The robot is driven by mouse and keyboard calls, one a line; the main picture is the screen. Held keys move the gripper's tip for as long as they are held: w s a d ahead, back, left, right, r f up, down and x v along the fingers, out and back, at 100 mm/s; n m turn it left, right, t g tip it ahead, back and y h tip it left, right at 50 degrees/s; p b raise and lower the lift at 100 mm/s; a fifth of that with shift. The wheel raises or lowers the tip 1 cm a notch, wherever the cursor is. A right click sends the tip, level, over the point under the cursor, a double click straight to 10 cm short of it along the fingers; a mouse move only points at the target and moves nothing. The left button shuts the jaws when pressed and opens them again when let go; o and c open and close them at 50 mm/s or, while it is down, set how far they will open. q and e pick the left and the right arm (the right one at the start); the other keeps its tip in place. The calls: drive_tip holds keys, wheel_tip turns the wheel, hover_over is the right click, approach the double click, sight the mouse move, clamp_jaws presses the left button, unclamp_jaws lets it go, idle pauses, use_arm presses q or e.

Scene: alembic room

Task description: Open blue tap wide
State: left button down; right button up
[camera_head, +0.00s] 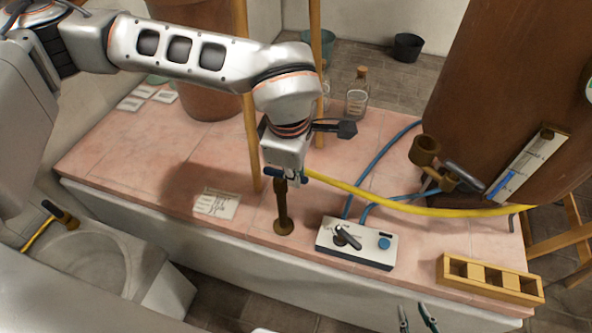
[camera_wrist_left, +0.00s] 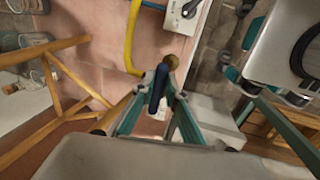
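The blue tap handle (camera_wrist_left: 157,90) shows in the left wrist view, upright between the converging teal fingers of my left gripper (camera_wrist_left: 162,92). A brown knob or spout end stands just beyond it. In the head view my left gripper (camera_head: 285,176) points down at the top of a brown tap post (camera_head: 284,212) that rises from the pink tiled bench. The wrist and fingers hide most of the handle there. I cannot tell whether the fingers press on it. My right gripper (camera_head: 416,318) shows only its teal fingertips at the bottom edge, apart and empty.
A white control box (camera_head: 356,242) with a black lever and blue knob stands right of the post. A yellow hose (camera_head: 400,203) crosses behind it. A wooden rack (camera_head: 488,279) sits at the bench's right end, below a large brown vessel (camera_head: 500,90). A stone basin (camera_head: 92,258) is at left.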

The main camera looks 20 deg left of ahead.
use_arm(q)
drive_tip(key=shift+s+m, duration=0.15)
drive_tip(key=shift+m, duration=0.15)
drive_tip(key=shift+s+a+m+g+h+p, duration=0.35)
drive_tip(key=shift+s+a+m+p, duration=0.25)
drive_tip(key=shift+m, duration=2.05)
drive_tip(key=shift+s+a+m+g+h+p, duration=0.35)
drive_tip(key=shift+a+m+p, duration=0.4)
drive_tip(key=shift+m, duration=1.85)
drive_tip(key=shift+s+a+m+g+h+p, duration=0.35)
drive_tip(key=shift+s+a+m+p, duration=0.3)
drive_tip(key=shift+m, duration=2)
drive_tip(key=shift+w, duration=0.15)
drive_tip(key=c, duration=2)
unclamp_jaws()
